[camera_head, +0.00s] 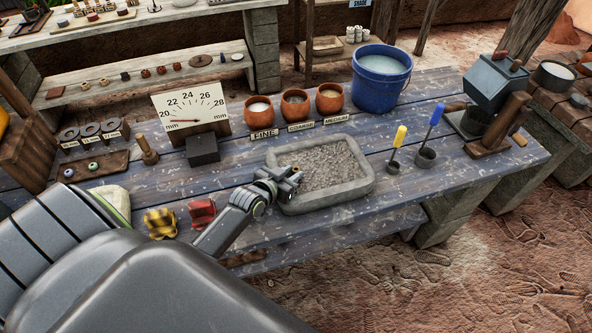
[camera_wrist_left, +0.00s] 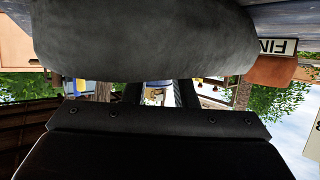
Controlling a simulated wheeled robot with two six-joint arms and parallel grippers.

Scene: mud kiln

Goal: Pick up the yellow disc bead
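No yellow disc bead can be made out with certainty. Small round beads lie on a brown wooden board (camera_head: 118,161) at the left of the blue table, among them a pale greenish one (camera_head: 93,166) and a pale bluish one (camera_head: 68,173); they are too small to tell their exact colours. My left gripper (camera_head: 291,178) is at the left rim of the grey stone tray (camera_head: 362,181), well to the right of the board. Its fingers look apart, with nothing between them; they also show in the left wrist view (camera_wrist_left: 159,94). My right gripper is not in view.
A wooden peg (camera_head: 147,150) stands beside the board. A blue bucket (camera_head: 380,78) is at the back.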

